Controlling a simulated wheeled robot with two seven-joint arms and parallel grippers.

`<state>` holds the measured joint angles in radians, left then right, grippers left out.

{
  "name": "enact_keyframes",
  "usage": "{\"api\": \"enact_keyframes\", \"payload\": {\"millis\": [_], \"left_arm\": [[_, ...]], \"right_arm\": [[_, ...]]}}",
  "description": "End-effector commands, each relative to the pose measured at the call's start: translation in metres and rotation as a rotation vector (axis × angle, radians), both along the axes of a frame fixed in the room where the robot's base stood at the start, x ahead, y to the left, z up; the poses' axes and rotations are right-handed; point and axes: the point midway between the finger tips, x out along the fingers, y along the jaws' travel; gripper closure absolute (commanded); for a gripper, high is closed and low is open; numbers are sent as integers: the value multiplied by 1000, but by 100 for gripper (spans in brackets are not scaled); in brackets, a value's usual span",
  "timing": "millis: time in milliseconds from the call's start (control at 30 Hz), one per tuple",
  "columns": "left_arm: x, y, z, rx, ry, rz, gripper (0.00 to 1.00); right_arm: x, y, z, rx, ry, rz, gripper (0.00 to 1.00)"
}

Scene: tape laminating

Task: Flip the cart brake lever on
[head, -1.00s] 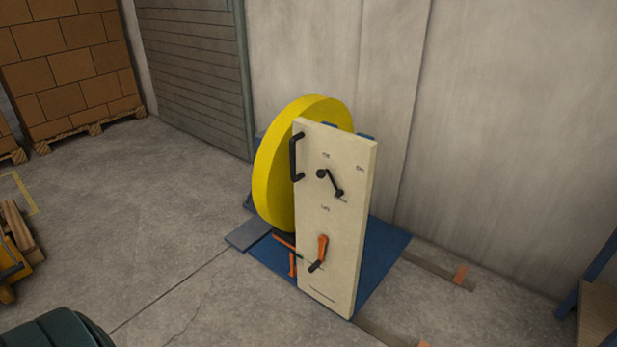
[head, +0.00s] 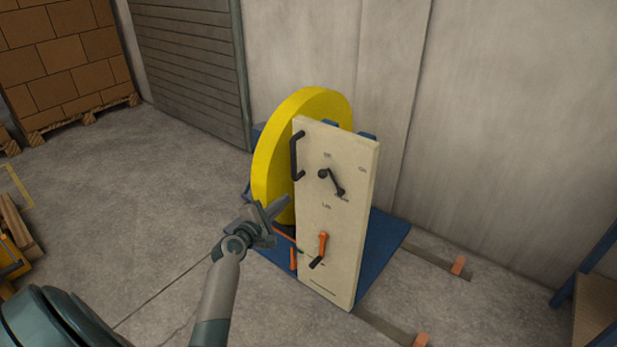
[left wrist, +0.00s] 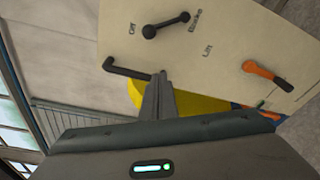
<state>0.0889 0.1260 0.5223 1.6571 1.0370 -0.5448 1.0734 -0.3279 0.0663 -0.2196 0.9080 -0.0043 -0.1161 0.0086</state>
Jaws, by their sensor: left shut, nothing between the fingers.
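The cart's cream panel (head: 345,235) stands upright in front of a yellow disc (head: 272,150). The black brake lever (head: 332,183) on its upper part slants down to the right, below the "Off" and "On" labels. In the left wrist view the lever (left wrist: 166,25) lies between the "Off" and "Brake" labels. My left gripper (head: 282,205) is shut and empty, left of the panel and lower than the lever. In the left wrist view its fingers (left wrist: 158,95) overlap one end of the black handle (left wrist: 125,68); contact cannot be told. My right gripper is out of view.
The black handle (head: 294,157) is on the panel's left edge. An orange lever (head: 322,245) marked "Lift" sits lower down. The cart has a blue base (head: 385,240). A concrete wall stands behind; stacked boxes (head: 65,60) are far left.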

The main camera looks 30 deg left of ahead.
Motion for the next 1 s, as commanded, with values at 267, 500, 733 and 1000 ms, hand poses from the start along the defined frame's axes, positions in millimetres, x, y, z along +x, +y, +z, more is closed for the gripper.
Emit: {"api": "enact_keyframes", "payload": {"millis": [267,500,733,1000], "left_arm": [[1,4,9,-24,-19,6,100],[2,4,8,-23,-18,6,100],[18,5,7,-23,-17,4,100],[58,8,4,-23,-17,4,100]], "right_arm": [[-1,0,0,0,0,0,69],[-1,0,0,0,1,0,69],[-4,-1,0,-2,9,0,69],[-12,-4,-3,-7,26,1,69]]}}
